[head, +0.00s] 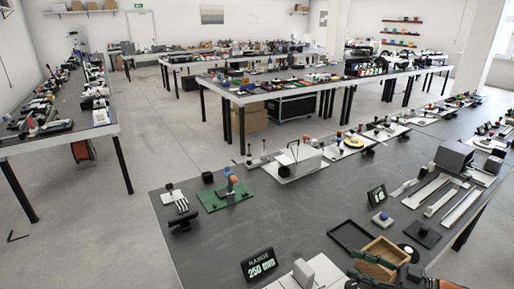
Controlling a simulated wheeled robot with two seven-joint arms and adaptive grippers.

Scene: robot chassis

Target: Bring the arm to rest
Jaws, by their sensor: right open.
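My right gripper (391,266) shows in part at the bottom edge of the head view, right of the middle. Its dark fingertips are apart, and I see nothing held between them. It overlaps the near side of a small wooden tray (388,245) in the picture; I cannot tell whether they touch. The rest of the right arm is mostly cut off by the frame's lower edge. My left gripper is not in view.
The dark near table (235,222) has a "250 mm" sign (259,264), a black frame (350,236), a green-based fixture (226,195) and a grey box (453,158). Devices line its back edge. Its middle left is mostly clear. Other loaded tables stand beyond, with open floor between.

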